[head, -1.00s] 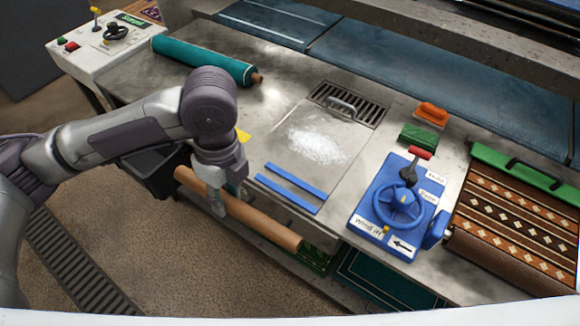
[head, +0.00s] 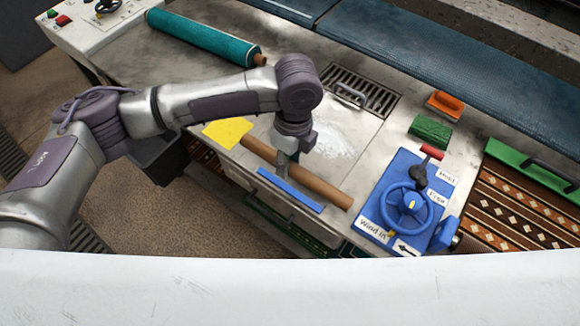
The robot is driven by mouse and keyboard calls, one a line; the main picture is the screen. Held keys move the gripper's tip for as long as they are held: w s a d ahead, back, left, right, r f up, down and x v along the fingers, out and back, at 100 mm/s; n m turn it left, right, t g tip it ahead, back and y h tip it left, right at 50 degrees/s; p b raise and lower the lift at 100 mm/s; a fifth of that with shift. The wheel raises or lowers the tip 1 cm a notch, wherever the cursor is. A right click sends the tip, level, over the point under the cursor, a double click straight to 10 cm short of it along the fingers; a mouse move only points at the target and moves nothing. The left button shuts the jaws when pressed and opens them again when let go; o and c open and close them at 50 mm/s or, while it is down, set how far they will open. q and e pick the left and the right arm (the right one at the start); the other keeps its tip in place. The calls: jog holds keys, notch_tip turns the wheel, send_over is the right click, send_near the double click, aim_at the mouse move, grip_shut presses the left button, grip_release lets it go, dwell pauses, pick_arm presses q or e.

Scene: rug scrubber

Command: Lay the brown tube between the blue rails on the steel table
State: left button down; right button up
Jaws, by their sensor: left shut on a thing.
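The brown tube (head: 325,192) is over the steel table (head: 385,140), slanting from upper left to lower right. My left gripper (head: 283,166) is shut on the tube near its middle, from above. One blue rail (head: 290,190) lies on the table along the front side of the tube, roughly parallel to it. The other blue rail is hidden, apparently behind the tube and gripper. I cannot tell whether the tube touches the table or is held just above it. My right gripper is not in view.
A yellow piece (head: 227,132) lies by the tube's left end. A blue hand-wheel unit (head: 405,205) stands to the right. A green block (head: 430,131), an orange brush (head: 444,105) and a drain grate (head: 360,90) are behind. A teal roll (head: 205,40) lies at the back left.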

aim_at(289, 181)
pick_arm(q)
jog(key=shift+d+f, duration=0.15)
jog(key=shift+f, duration=0.5)
notch_tip(289, 181, down, 2)
jog(key=shift+f+p, duration=0.15)
jog(key=shift+p, duration=0.4)
jog(key=shift+f, duration=0.7)
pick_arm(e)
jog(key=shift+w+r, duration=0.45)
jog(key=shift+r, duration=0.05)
pick_arm(q)
jog(key=shift+s+f, duration=0.25)
jog(key=c, duration=1)
grip_release()
jog(key=shift+c, duration=0.2)
jog(key=shift+o, duration=1)
jog(key=shift+w+f, duration=0.15)
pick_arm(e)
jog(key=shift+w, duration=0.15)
